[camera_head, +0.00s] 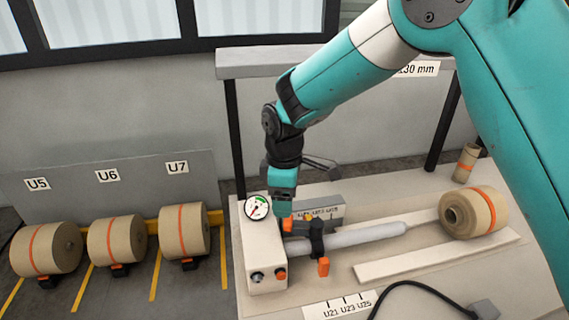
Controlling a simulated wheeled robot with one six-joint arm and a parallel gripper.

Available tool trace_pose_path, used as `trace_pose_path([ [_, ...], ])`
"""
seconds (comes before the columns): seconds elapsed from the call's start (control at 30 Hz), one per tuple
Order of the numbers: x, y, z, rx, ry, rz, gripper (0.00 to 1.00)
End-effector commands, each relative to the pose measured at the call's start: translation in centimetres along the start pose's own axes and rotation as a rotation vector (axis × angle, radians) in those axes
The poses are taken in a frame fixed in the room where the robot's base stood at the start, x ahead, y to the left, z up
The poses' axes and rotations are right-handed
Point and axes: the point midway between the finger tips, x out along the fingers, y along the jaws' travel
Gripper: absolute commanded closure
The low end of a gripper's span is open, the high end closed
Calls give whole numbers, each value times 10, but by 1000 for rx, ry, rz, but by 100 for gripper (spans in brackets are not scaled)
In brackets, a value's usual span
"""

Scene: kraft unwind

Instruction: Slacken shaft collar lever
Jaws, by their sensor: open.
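The light grey shaft (365,236) runs from the white housing (262,255) toward the right. A black collar (316,238) sits around the shaft near the housing. An orange lever end (323,267) hangs at the collar's front, and another orange part shows behind it at the left. My gripper (283,209) is open and points down, just above and left of the collar. In this view its tip overlaps the housing's top right edge and the orange part. I cannot tell whether it touches anything.
A kraft roll (483,215) lies at the shaft's right end, with a pale rail (440,257) in front. A gauge (256,207) tops the housing. A grey block (322,212) stands behind the collar. A black cable (420,290) crosses the front. Several rolls (184,232) stand left.

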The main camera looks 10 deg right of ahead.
Motion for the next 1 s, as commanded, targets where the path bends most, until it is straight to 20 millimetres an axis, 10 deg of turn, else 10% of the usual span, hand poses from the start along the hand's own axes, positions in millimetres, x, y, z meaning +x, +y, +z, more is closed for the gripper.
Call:
trace_pose_path([
  [0.4,-93,1,-1,0,3,3,32],
  [1.0,-114,-3,4,14,7,0,32],
])
